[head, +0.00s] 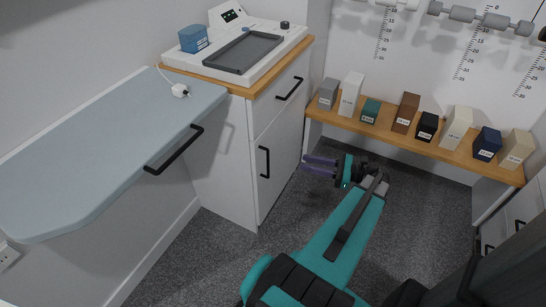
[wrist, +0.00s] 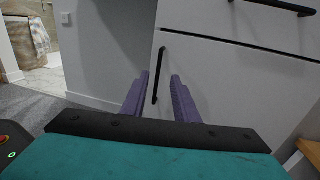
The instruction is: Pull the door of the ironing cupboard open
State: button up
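The white cupboard (head: 221,150) stands left of centre in the head view, with a drawer above a door. The door (head: 277,168) looks shut and has a vertical black bar handle (head: 264,161). In the wrist view the handle (wrist: 158,76) lies between my finger tips in the picture, with the door (wrist: 215,92) behind. My gripper (head: 304,163) is open, its two purple fingers pointing at the door. In the head view the fingers are right of the handle, with a gap between, and hold nothing.
A pale blue board (head: 95,150) with a black handle (head: 173,150) juts from the left wall. The drawer has a horizontal black handle (head: 290,88). A wooden shelf (head: 400,137) with several boxes runs along the back wall. Carpet (head: 185,260) before the cupboard is clear.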

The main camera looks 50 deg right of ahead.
jog(key=shift+w+a, duration=0.1)
jog(key=x, duration=1.3)
jog(key=shift+w+a+b, duration=0.15)
jog(key=shift+w+b, duration=0.15)
jog(key=shift+b, duration=0.15)
jog(key=shift+f, duration=0.1)
grip_shut()
